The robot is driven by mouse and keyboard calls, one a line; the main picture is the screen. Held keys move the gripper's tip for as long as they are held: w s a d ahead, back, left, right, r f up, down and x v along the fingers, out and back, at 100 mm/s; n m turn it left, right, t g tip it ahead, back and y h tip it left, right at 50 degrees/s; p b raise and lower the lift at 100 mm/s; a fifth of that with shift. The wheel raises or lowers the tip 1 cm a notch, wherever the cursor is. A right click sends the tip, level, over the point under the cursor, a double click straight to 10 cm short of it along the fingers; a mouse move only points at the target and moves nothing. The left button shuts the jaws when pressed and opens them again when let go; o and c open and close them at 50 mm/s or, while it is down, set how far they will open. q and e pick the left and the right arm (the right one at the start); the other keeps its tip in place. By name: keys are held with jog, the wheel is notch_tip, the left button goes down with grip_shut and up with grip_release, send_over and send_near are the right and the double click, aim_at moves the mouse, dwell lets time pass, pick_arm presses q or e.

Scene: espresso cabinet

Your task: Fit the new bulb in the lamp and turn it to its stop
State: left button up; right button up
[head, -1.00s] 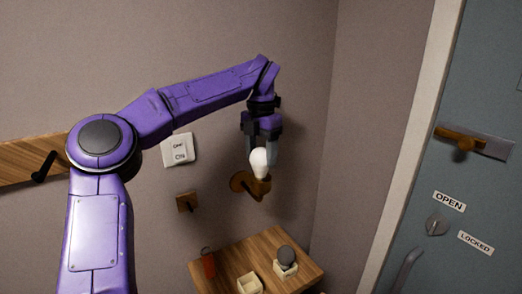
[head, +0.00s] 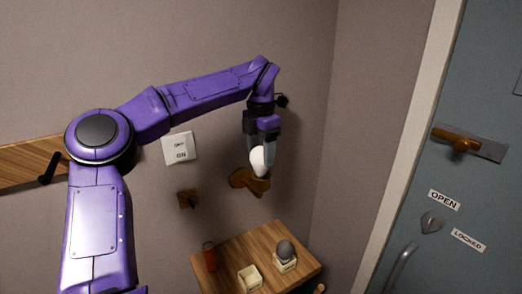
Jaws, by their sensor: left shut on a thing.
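The white bulb (head: 258,160) is upright in the head view, at the top of the brown wall lamp (head: 246,180). My left gripper (head: 262,143) points down from above and is shut on the bulb. The bulb's lower end meets the lamp's holder; I cannot tell how deep it sits. A dark grey bulb (head: 285,249) stands in a small pale box on the wooden shelf below. My right gripper is not in view.
The wooden shelf (head: 235,253) also carries an empty pale box (head: 249,278) and a red cylinder (head: 209,257). A switch plate (head: 180,148) and a small wooden peg (head: 188,199) are on the wall. A grey-blue door (head: 470,130) with a handle is at right.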

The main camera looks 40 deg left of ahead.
pick_arm(q)
jog(key=shift+r+m+p, duration=0.15)
jog(key=shift+m+p, duration=0.3)
jog(key=shift+m, duration=0.65)
jog(key=shift+m, duration=1.2)
jog(key=o, duration=1.1)
jog(key=shift+o, duration=0.2)
